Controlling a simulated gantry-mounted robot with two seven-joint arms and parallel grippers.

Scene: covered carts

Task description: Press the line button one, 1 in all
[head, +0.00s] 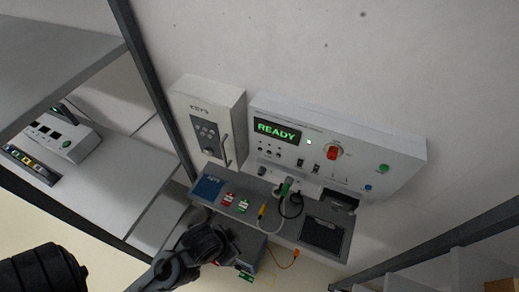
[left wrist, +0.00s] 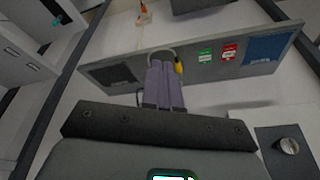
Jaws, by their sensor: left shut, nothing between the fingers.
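No button carries a label that I can read as line button one. The white panel (head: 400,150) on the wall bench shows a lit READY display (head: 277,131), a red switch (head: 333,153), a green button (head: 384,168) and a blue button (head: 368,188). My left gripper, with its fingers together and nothing between them, shows in the left wrist view (left wrist: 165,82). In that view its tips overlap the bench edge beside a yellow-handled item (left wrist: 179,67); I cannot tell whether they touch anything. In the head view my left arm reaches in below the bench. My right gripper is not in view.
The bench holds a blue mat (head: 207,188), a red card (head: 228,199), a green card (head: 243,206) and a dark grille (head: 324,233). A white keypad box (head: 208,110) stands left of the panel. A left shelf carries a white box (head: 72,145) and a button strip (head: 30,163). Dark posts flank the bench.

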